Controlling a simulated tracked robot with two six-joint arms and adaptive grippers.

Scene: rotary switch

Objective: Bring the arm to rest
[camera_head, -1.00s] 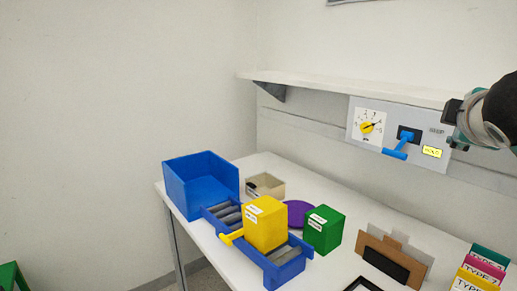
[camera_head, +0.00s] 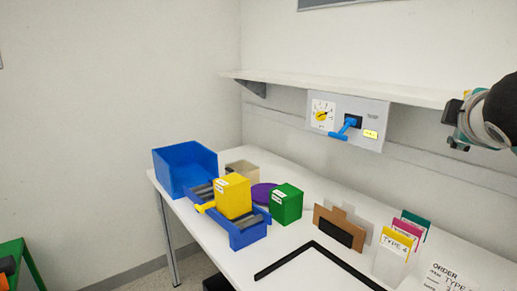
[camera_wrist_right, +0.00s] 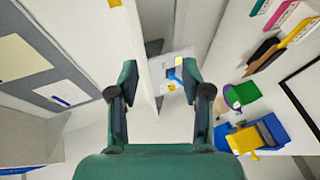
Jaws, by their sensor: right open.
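My right gripper (camera_head: 455,125) is at the right edge of the head view, in the air to the right of the switch panel and apart from it. In the right wrist view its two green-and-dark fingers (camera_wrist_right: 158,85) stand wide apart with nothing between them in grip. In the right wrist view the blue lever (camera_wrist_right: 175,76) lies far beyond the fingers. My left gripper is not visible.
The shelf (camera_head: 330,89) runs above the panel. On the table stand a blue bin (camera_head: 185,170), a blue roller tray (camera_head: 247,237) with a yellow box (camera_head: 233,196), a green box (camera_head: 286,204), a purple disc (camera_head: 264,192), a brown holder (camera_head: 338,228) and coloured cards (camera_head: 398,240).

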